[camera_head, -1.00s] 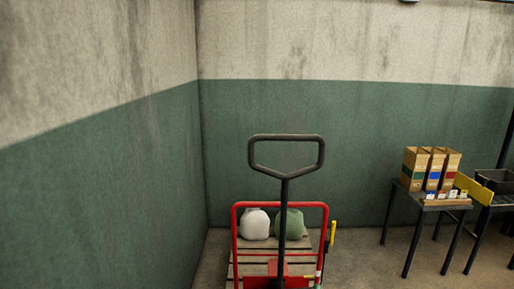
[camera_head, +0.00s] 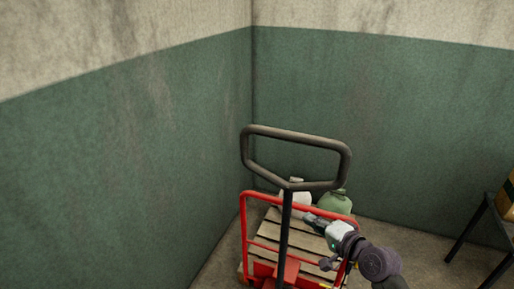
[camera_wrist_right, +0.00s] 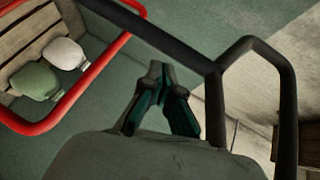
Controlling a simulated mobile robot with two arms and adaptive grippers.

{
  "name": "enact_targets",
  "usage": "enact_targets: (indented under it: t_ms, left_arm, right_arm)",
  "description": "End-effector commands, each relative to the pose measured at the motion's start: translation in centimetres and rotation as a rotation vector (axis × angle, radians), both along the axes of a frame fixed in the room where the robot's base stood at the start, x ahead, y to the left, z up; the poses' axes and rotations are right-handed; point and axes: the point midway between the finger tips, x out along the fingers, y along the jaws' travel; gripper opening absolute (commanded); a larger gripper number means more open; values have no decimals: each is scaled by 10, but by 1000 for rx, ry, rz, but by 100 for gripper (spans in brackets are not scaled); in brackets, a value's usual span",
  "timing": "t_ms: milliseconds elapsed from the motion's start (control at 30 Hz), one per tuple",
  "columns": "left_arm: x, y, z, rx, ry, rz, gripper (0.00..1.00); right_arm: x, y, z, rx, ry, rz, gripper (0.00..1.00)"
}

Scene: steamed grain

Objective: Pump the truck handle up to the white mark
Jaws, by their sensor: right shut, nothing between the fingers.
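The truck handle (camera_head: 297,137) is a dark closed loop on a dark shaft (camera_head: 285,235), standing up in front of the red frame (camera_head: 262,194). It also shows in the wrist view, where the handle (camera_wrist_right: 283,85) crosses the upper and right parts. My right gripper (camera_head: 308,215) is close to the shaft, below the loop, in the head view. Its fingers (camera_wrist_right: 161,70) are shut and empty in the wrist view, beside the dark bars and not around them. I cannot make out the white mark for certain. My left gripper is not in view.
A wooden slatted pallet (camera_head: 268,232) lies behind the red frame. A white sack (camera_head: 296,198) and a green sack (camera_head: 336,203) sit on it. Green walls form a corner close behind. A dark table (camera_head: 490,200) stands at the right edge.

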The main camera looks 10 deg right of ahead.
Motion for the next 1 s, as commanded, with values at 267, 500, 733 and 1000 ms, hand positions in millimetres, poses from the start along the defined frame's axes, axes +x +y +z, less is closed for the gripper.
enact_targets:
  t_ms: [267,500,733,1000]
  left_arm:
    - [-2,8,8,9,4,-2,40]
    - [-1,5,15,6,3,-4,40]
    - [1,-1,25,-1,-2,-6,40]
    - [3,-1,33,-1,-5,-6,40]
  right_arm:
    - [-4,8,128,250,-152,53,0]
    - [19,18,138,280,-162,53,0]
    - [64,40,138,278,-162,54,0]
    - [118,66,137,276,-160,53,0]
